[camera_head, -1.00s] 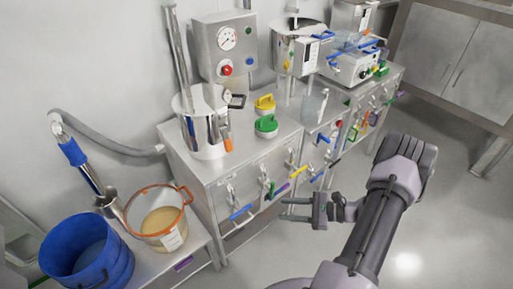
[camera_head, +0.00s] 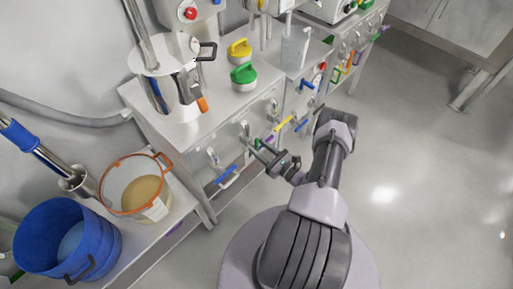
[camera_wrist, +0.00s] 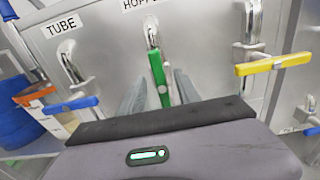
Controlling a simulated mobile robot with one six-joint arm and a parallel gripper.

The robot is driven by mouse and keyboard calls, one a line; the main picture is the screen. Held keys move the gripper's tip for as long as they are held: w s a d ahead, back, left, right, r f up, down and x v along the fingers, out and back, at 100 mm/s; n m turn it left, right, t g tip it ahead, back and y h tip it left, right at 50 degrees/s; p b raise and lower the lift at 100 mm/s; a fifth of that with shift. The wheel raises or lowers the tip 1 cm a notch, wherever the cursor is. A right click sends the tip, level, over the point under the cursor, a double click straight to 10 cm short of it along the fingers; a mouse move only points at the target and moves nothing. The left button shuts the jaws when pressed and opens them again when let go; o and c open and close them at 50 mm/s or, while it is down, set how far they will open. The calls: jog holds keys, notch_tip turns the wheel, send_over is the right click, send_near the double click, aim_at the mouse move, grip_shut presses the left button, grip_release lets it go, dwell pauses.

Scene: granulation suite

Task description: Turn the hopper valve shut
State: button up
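The hopper valve is the green lever (camera_wrist: 157,72) under the label that begins "HOPP" (camera_wrist: 140,4) in the wrist view. The lever hangs nearly upright from its metal fitting (camera_wrist: 151,35), its lower end leaning slightly right. My gripper (camera_wrist: 160,88) is open, with one finger on each side of the lever's lower part. I see a gap on both sides, and the lever's lowest end is hidden behind the gripper body. In the head view my gripper (camera_head: 256,150) reaches the cabinet front, where the lever is mostly hidden.
A blue lever (camera_wrist: 72,105) under the "TUBE" label (camera_wrist: 62,26) lies left, near sideways. A yellow lever (camera_wrist: 273,64) sticks out sideways close on the right. A blue bucket (camera_head: 45,238) and an orange-rimmed tub (camera_head: 115,195) stand left. The floor right is clear.

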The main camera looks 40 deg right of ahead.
jog(key=shift+w, duration=0.95)
grip_shut()
